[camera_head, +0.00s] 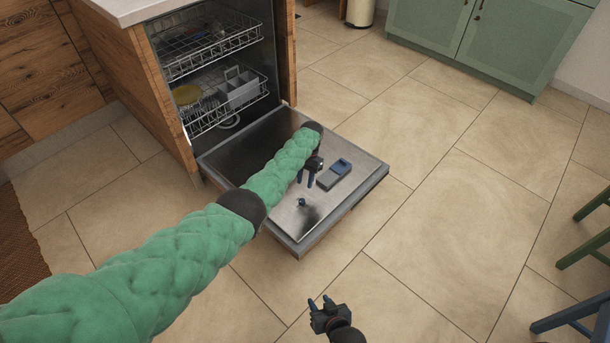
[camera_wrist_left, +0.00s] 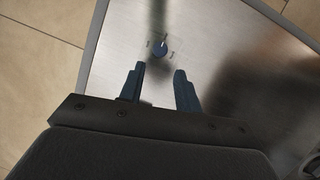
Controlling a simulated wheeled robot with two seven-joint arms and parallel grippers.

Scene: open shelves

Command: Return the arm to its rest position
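My left arm, in a green quilted sleeve, reaches out over the lowered dishwasher door (camera_head: 362,189). My right gripper (camera_head: 319,300) is low in the head view, over the floor in front of the door. Its fingers look apart and empty.
The dishwasher holds two wire racks; a yellow dish (camera_head: 187,95) and a grey basket (camera_head: 238,88) sit in the lower one. Stools (camera_head: 585,315) stand at right. Tiled floor (camera_head: 450,220) between is clear.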

